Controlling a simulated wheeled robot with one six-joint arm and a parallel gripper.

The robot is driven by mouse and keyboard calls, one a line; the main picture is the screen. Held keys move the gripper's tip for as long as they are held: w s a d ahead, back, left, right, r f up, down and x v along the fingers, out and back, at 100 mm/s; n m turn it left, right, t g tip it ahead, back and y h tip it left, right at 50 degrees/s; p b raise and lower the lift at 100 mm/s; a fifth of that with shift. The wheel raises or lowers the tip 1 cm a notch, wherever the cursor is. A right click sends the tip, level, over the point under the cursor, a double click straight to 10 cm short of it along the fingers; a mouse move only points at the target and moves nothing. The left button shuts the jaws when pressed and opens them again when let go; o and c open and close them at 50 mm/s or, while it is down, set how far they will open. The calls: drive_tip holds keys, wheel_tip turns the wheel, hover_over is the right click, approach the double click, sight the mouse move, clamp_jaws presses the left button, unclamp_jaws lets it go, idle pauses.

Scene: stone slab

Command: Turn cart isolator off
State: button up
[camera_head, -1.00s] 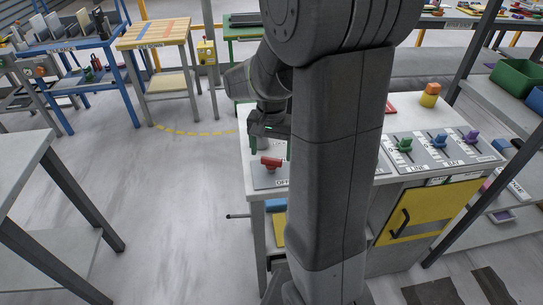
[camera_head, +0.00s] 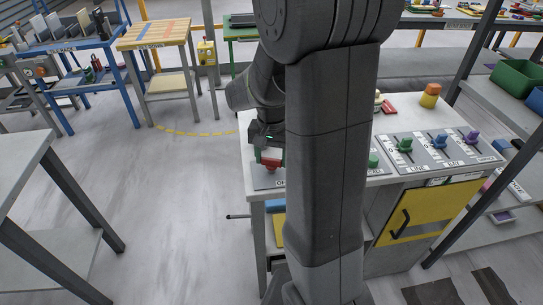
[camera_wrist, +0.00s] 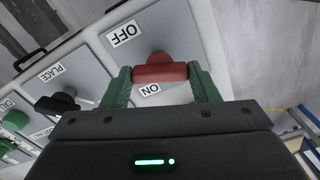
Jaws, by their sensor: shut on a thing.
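The cart isolator is a red handle (camera_wrist: 160,73) on a grey panel (camera_wrist: 185,38) at the left end of the cart top. In the wrist view the panel carries an OFF label (camera_wrist: 124,34) and an ON label (camera_wrist: 150,90). My gripper (camera_wrist: 163,80) has its green fingers on both ends of the red handle, shut on it. The handle lies across the picture there, with ON just below it. In the head view the red handle (camera_head: 271,158) shows under my gripper (camera_head: 268,152); my arm hides much of the cart.
Beside the isolator is a black knob (camera_wrist: 58,103) near a PLACE label. A green knob (camera_head: 404,145), a blue knob (camera_head: 439,141) and a purple knob (camera_head: 471,138) stand on the cart's right side. An orange-yellow block (camera_head: 429,95) stands behind them. Floor left of the cart is clear.

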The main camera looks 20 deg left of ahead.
sight(272, 159)
drive_tip(key=n, duration=0.4)
idle(0.3)
drive_tip(key=o, duration=1)
drive_tip(key=shift+r, duration=0.1)
wheel_tip(272, 159, up, 14)
drive_tip(key=shift+f+p, duration=0.2)
drive_tip(key=shift+p, duration=0.15)
drive_tip(key=shift+f, duration=0.1)
